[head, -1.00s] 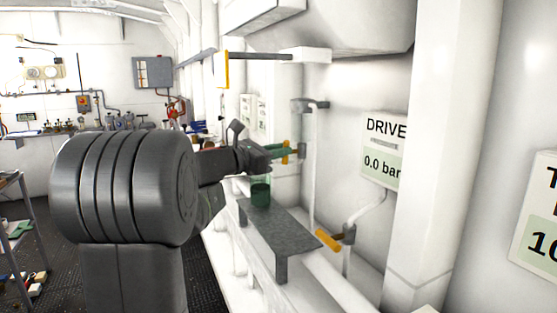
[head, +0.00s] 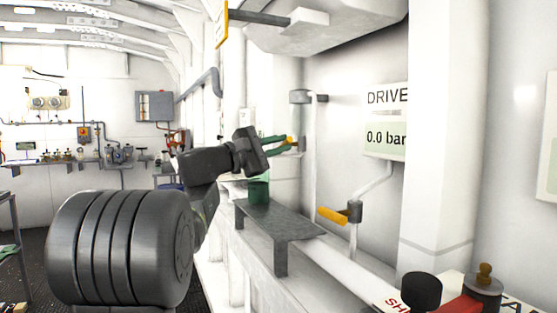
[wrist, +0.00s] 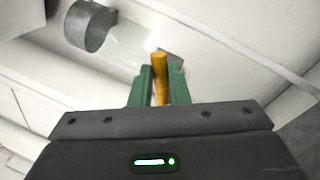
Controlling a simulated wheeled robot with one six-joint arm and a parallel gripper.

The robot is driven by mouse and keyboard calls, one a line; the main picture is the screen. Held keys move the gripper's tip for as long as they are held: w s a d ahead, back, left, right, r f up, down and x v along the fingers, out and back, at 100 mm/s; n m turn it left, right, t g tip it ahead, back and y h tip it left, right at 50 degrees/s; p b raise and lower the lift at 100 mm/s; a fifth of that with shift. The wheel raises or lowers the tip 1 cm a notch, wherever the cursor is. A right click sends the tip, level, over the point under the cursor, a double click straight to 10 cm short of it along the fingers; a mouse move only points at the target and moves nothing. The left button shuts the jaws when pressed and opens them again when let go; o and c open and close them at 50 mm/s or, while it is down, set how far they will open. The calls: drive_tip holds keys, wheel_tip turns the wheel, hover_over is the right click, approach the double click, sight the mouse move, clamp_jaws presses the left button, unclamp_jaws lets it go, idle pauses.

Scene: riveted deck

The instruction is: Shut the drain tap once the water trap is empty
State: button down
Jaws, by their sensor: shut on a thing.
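My gripper (head: 277,142) has green fingers shut on a yellow tap handle (head: 290,139) near the wall pipe. In the wrist view my gripper (wrist: 158,88) has the yellow handle (wrist: 160,70) between its fingertips. A pale, see-through shape (wrist: 128,45) lies beyond the handle, beside a grey cylinder (wrist: 88,25). I cannot tell whether that shape is the water trap or whether it holds water. A green cup (head: 258,190) stands on a grey stand (head: 280,222) below my gripper. The tap's body is mostly hidden.
A second tap with a yellow handle (head: 332,215) sits on the wall pipe at right, above the stand. A sign (head: 386,122) reads DRIVE 0.0 bar. A black knob (head: 421,290) and a red part with a brass top (head: 482,290) are at lower right.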

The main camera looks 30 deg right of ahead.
drive_tip(key=m+b, duration=0.1)
drive_tip(key=m, duration=0.1)
drive_tip(key=m+g+b, duration=0.1)
drive_tip(key=m, duration=0.1)
drive_tip(key=m+b, duration=0.1)
drive_tip(key=m, duration=0.1)
drive_tip(key=shift+f+g+b, duration=0.35)
drive_tip(key=shift+f+g, duration=0.05)
drive_tip(key=shift+m, duration=0.4)
drive_tip(key=c, duration=1.4)
unclamp_jaws()
drive_tip(key=p+v, duration=0.1)
drive_tip(key=v, duration=1.2)
drive_tip(key=shift+w+a+f, duration=0.1)
drive_tip(key=shift+a, duration=0.3)
drive_tip(key=shift+d, duration=0.15)
